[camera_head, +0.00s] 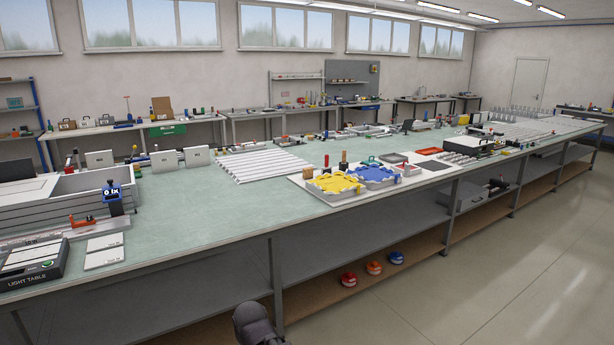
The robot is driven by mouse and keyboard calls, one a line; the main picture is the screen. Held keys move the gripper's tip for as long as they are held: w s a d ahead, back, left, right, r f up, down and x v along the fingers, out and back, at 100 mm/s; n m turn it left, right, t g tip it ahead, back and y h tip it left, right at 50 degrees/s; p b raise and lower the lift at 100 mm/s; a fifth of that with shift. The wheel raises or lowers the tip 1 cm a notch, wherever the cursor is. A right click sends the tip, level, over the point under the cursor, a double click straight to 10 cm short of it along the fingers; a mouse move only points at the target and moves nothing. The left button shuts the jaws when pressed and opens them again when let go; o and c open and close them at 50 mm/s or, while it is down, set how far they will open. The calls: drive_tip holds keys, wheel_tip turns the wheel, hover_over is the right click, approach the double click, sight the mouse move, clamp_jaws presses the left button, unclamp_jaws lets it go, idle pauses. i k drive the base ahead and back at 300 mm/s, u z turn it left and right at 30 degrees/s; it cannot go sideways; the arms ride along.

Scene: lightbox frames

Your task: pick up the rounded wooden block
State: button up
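A dark rounded part at the bottom edge, left of centre, looks like part of my arm. My gripper's fingers do not show, and nothing is seen touching the brown piece.
A yellow tray (334,184) and a blue tray (375,173) sit on a white board. White slats (255,166) lie to their left. A light table (35,262) is at the left front. Red, orange and blue items rest on the lower shelf. The floor at right is clear.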

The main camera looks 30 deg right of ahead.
sight(308, 171)
drive_tip(key=k, duration=0.65)
drive_tip(key=z, duration=0.45)
drive_tip(key=i, duration=0.65)
drive_tip(key=z, duration=0.9)
drive_tip(key=i, duration=0.7)
drive_tip(key=z, duration=0.3)
drive_tip(key=i, duration=1.85)
drive_tip(key=u, duration=0.4)
